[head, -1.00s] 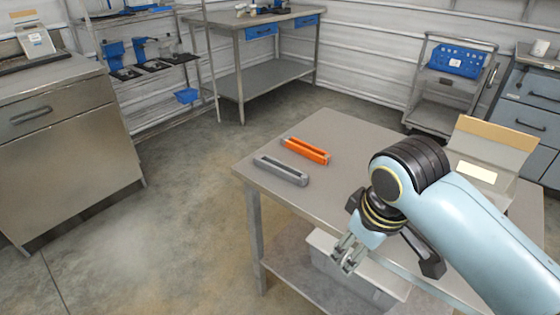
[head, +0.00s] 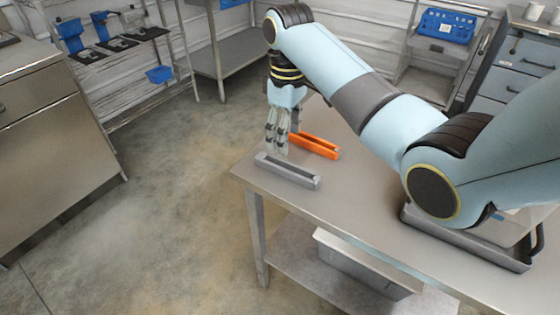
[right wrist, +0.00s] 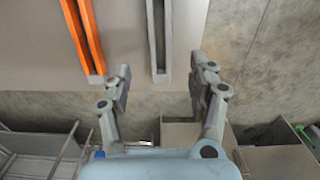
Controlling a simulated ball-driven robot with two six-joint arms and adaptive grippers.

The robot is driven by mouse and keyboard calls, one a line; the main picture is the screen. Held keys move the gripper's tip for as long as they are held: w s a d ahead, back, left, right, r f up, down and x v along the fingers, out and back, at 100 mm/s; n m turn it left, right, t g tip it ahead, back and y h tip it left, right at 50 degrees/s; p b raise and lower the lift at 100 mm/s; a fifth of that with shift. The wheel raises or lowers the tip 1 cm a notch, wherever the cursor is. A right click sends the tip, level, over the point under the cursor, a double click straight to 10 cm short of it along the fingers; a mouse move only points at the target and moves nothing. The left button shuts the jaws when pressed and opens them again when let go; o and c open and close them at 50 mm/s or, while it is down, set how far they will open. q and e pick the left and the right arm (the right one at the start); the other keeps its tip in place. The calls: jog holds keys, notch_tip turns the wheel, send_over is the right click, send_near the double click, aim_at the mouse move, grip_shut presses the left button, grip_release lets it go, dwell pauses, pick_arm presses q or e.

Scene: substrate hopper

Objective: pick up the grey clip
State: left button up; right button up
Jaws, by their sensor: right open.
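The grey clip (head: 288,171) is a long, narrow channel-shaped piece lying on the table near its left corner. In the right wrist view the grey clip (right wrist: 158,40) runs down from the top edge, its near end between and beyond my fingertips. My right gripper (head: 277,149) is above the clip's far left part in the head view; its open fingers (right wrist: 160,82) straddle the clip's line with nothing between them. I cannot tell the exact height of the fingertips above it. My left gripper is in neither view.
An orange clip (head: 318,146) lies behind the grey one, partly hidden by my gripper, and also shows in the right wrist view (right wrist: 85,32). The steel table (head: 345,215) is bare in front. A grey tray (head: 465,240) stands at the right. A bin (head: 362,270) sits on the lower shelf.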

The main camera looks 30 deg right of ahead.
send_over(285, 164)
jog(key=f, duration=0.2)
jog(key=s+f, duration=0.1)
jog(key=f, duration=0.1)
jog(key=shift+a, duration=0.3)
jog(key=f, duration=0.1)
jog(key=f+b, duration=0.1)
jog(key=f, duration=0.3)
jog(key=shift+w+f, duration=0.15)
jog(key=shift+w, duration=0.1)
jog(key=shift+f, duration=0.15)
jog(key=shift+c, duration=1.7)
jog(key=c, duration=0.8)
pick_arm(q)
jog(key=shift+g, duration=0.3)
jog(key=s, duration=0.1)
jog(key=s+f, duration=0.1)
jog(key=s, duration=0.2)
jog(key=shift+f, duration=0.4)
pick_arm(e)
jog(key=shift+c, duration=0.2)
